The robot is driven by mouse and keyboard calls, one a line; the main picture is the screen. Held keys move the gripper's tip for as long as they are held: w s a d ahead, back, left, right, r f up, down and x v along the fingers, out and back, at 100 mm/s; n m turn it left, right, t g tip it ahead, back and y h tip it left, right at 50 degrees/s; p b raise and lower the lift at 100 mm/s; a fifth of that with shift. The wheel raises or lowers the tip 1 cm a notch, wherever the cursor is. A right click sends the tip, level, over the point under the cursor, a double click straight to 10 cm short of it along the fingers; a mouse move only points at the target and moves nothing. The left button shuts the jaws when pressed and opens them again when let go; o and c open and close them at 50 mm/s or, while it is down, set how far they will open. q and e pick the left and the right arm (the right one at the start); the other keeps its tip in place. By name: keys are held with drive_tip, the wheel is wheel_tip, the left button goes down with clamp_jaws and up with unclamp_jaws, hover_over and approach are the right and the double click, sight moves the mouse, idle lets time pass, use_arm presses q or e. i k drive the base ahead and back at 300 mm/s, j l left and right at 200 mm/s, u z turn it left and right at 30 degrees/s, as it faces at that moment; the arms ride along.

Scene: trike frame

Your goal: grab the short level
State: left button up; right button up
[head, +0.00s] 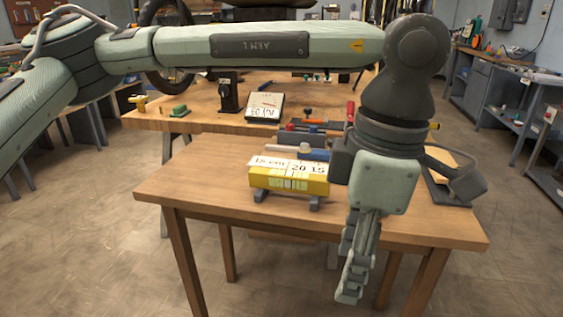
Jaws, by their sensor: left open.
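A short yellow block (289,184), which looks like the short level, rests on small grey supports on the near wooden table (210,182). White labels with "15 cm" and "20 15" show along its top. Its right end is close to my left arm's wrist in the picture. My left gripper (352,290) is open and empty, with its fingers pointing down. It shows to the right of and nearer than the yellow block, in front of the table's front edge. My right gripper is out of view.
Behind the yellow block are a blue-and-grey item (314,155) and a dark toolbox-like thing, partly hidden by my wrist. The near table's left part is bare.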

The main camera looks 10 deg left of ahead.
sight(259, 177)
drive_tip(key=i+j, duration=0.3)
drive_tip(key=i, duration=0.2)
drive_tip(key=i+j, duration=0.35)
drive_tip(key=i, duration=0.15)
